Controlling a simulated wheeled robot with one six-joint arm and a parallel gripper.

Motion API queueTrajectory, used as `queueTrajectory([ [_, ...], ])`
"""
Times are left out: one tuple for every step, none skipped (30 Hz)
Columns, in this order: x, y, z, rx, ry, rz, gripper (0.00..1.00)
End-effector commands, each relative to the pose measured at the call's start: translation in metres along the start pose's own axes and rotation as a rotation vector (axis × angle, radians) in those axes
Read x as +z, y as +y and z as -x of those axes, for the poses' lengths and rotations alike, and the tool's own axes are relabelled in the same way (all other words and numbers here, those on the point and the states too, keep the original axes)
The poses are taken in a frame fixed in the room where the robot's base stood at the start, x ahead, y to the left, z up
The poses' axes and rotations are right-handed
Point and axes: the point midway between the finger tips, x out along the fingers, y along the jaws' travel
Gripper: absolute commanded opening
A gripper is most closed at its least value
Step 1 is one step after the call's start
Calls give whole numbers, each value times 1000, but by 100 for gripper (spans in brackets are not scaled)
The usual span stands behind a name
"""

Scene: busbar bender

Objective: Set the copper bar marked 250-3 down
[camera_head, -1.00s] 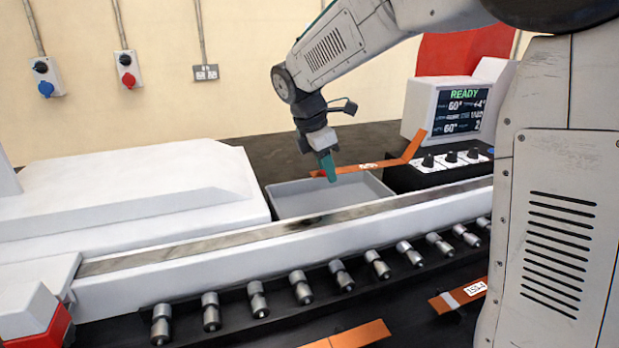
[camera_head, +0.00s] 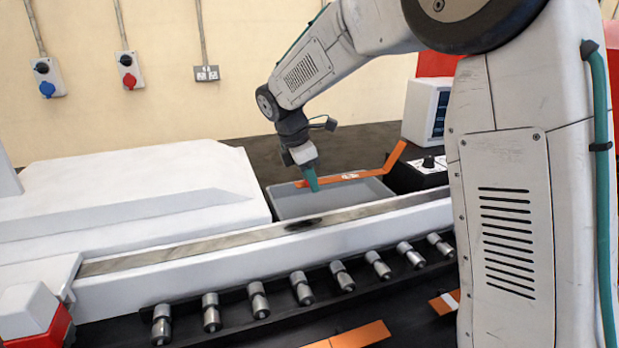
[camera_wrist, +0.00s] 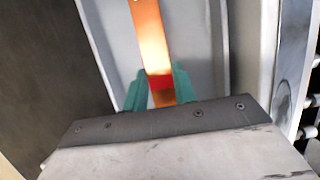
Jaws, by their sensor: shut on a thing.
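My gripper (camera_head: 313,184) is shut on a bent copper bar (camera_head: 372,174) near its left end. The bar is held over the grey tray (camera_head: 290,205) behind the white rail, and its right end bends upward. Its white label is too small to read here. In the wrist view the teal fingertips (camera_wrist: 161,92) grip the bar (camera_wrist: 151,40) from both sides. A red patch shows on the bar between them, and the tray's pale floor (camera_wrist: 200,45) lies beneath.
A white rail (camera_head: 200,265) with several metal rollers (camera_head: 301,288) runs in front of the tray. A white housing (camera_head: 130,190) stands at left and a control panel (camera_head: 428,168) at right. Other copper pieces (camera_head: 360,335) lie at the front.

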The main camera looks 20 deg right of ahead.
Motion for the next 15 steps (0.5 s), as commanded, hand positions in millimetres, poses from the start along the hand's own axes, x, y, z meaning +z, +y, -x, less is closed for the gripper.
queueTrajectory([
  [0, 0, -2, 0, -1, 0, 0],
  [-1, 0, -2, 0, -1, 0, 0],
  [-1, 0, -4, -1, -1, 0, 0],
  [-1, 0, -4, -1, -1, 0, 0],
  [-1, 0, -5, -1, -1, 0, 0],
  [-2, 0, -7, -1, -1, 0, 0],
  [-2, 0, -8, -2, -1, 0, 0],
  [-2, 0, -8, -2, -1, 0, 0],
  [-2, 0, -9, -2, -1, 0, 0],
  [-3, 0, -9, -1, -1, 0, 0],
  [-2, 0, -9, -1, -1, 0, 0],
  [-3, 0, -9, -2, -1, 0, 30],
  [-3, 0, -9, -1, -1, 0, 38],
  [-3, 0, -9, -1, 0, 0, 46],
  [-3, 0, -9, -1, 0, 0, 49],
])
